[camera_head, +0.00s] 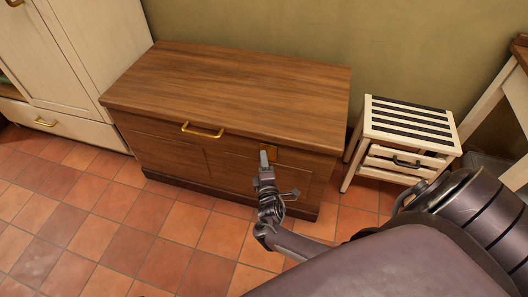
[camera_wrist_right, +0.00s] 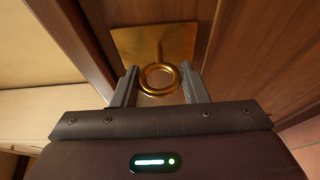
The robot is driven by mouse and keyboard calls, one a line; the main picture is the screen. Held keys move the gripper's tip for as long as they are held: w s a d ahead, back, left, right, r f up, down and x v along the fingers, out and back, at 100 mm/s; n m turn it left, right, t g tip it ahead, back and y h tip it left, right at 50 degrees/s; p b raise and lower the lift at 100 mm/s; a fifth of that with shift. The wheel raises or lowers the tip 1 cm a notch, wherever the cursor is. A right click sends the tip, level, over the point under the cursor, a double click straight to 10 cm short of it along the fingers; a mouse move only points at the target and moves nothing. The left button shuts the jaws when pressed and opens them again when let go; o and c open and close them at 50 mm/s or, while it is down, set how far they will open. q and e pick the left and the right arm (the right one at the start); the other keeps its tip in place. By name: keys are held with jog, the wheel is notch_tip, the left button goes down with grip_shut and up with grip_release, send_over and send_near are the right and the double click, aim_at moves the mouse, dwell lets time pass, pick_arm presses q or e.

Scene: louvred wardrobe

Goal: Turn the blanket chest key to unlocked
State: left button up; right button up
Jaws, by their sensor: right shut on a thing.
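The blanket chest (camera_head: 225,85) is a closed brown wooden chest with a brass handle (camera_head: 202,131) on its front. The brass lock plate (camera_wrist_right: 152,42) is on the chest front, and a small part of it shows in the head view (camera_head: 272,153). The brass key (camera_wrist_right: 159,79) has a ring-shaped bow and a stem that reaches into the plate. My right gripper (camera_wrist_right: 158,84) is at the key, with one finger on each side of the ring, shut on it. In the head view my right gripper (camera_head: 264,158) covers the key. My left gripper is not in view.
A cream wardrobe (camera_head: 75,50) with a drawer stands at the left. A white slatted stand (camera_head: 408,122) with a dark-handled drawer stands right of the chest. The terracotta tile floor (camera_head: 140,215) in front of the chest is clear.

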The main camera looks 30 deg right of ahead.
jog(key=shift+w+r, duration=0.1)
dwell(0.3)
jog(key=o, duration=1)
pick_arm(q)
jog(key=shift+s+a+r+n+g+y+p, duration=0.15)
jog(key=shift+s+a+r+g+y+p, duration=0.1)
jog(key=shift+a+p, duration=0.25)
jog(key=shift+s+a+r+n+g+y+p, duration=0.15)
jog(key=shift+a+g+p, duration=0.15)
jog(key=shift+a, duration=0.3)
pick_arm(e)
jog(key=v, duration=0.8)
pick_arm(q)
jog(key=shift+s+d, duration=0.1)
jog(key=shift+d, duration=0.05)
